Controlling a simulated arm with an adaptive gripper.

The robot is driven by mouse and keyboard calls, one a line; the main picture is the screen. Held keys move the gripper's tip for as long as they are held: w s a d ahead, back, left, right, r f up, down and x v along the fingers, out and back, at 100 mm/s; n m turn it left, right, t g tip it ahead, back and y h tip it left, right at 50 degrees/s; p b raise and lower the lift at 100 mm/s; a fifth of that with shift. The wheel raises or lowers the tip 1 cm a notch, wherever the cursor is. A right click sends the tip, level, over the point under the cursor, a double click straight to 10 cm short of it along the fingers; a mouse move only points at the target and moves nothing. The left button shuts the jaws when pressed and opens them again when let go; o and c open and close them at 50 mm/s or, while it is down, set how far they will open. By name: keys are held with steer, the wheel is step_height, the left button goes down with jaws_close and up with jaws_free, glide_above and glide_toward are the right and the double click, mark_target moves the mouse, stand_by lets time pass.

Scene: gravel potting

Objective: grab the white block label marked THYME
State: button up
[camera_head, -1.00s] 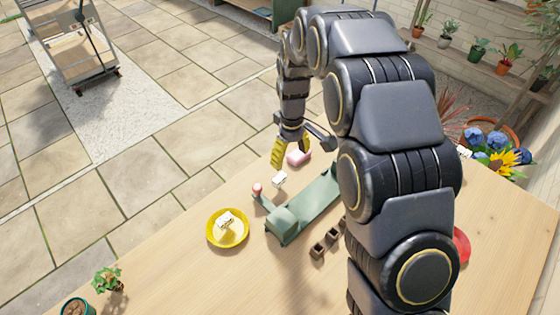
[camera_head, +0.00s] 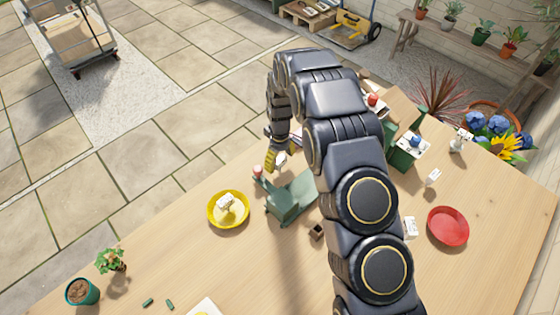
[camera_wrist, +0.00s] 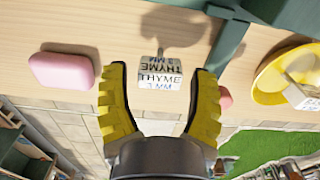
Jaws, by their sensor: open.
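The white block label (camera_wrist: 160,78) reads THYME and 3 MM on its faces in the wrist view. It stands on the wooden table between my two yellow fingers, with a gap on each side. My gripper (camera_wrist: 160,72) is open and empty around it, and neither finger appears to touch it. In the head view, my gripper (camera_head: 270,160) is low at the table's far edge, and the white block (camera_head: 281,159) shows partly beside the fingers.
A pink block (camera_wrist: 62,71) lies left of my fingers in the wrist view. A green stand (camera_head: 291,197) is close on the right. A yellow dish (camera_head: 213,220) holds another white block (camera_head: 226,203). A red plate (camera_head: 448,226) lies at right.

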steer(key=shift+f, duration=0.2)
steer(key=shift+c, duration=0.4)
steer(key=c, duration=0.6)
